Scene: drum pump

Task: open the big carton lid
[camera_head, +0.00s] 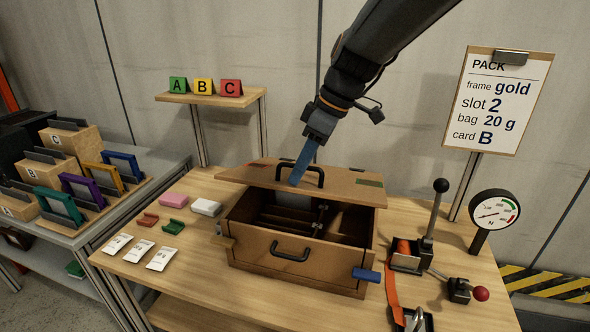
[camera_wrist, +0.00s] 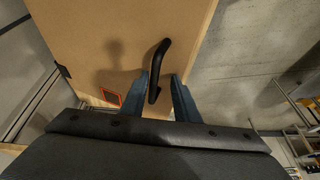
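The big carton (camera_head: 300,270) stands on the wooden table with a black handle on its front. Its brown lid (camera_head: 345,188) is raised at a tilt over the back of the box, and the front part of the inside shows. My gripper (camera_head: 297,180) is at the black lid handle (camera_head: 314,172). In the wrist view, my blue fingers (camera_wrist: 160,76) stand on either side of the handle (camera_wrist: 158,65), with a visible gap on the right. The lid's outer face (camera_wrist: 110,45) fills much of that view. Contact with the handle is unclear.
Left of the carton lie white packets (camera_head: 162,258), a pink block (camera_head: 173,200), a white block (camera_head: 206,207) and small red and green parts. A blue knob (camera_head: 366,275) sits at the carton's front right corner. A lever (camera_head: 433,210) and a gauge (camera_head: 494,212) stand at right.

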